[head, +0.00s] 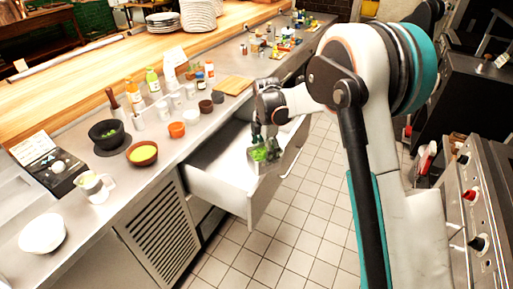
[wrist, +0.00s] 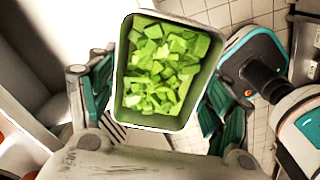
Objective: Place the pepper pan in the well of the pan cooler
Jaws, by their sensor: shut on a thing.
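The pepper pan (head: 262,155) is a small metal pan filled with diced green pepper. My gripper (head: 262,138) is shut on it and holds it above the open drawer near the drawer's front. In the wrist view the pepper pan (wrist: 117,100) sits between the fingers, its peppers facing the camera and its rim unobstructed on most sides. The open drawer (head: 222,194) under the counter is pulled out, with a pale inside. It seems to be the pan cooler, but I cannot make out a well in it.
The steel counter (head: 165,178) carries a brown bowl (head: 142,153), a dark mortar (head: 106,134), bottles, small cups and a cutting board (head: 234,85). A white bowl (head: 42,233) stands at the near left. The tiled floor (head: 297,225) right of the drawer is clear. A stove front (head: 478,200) stands at the right.

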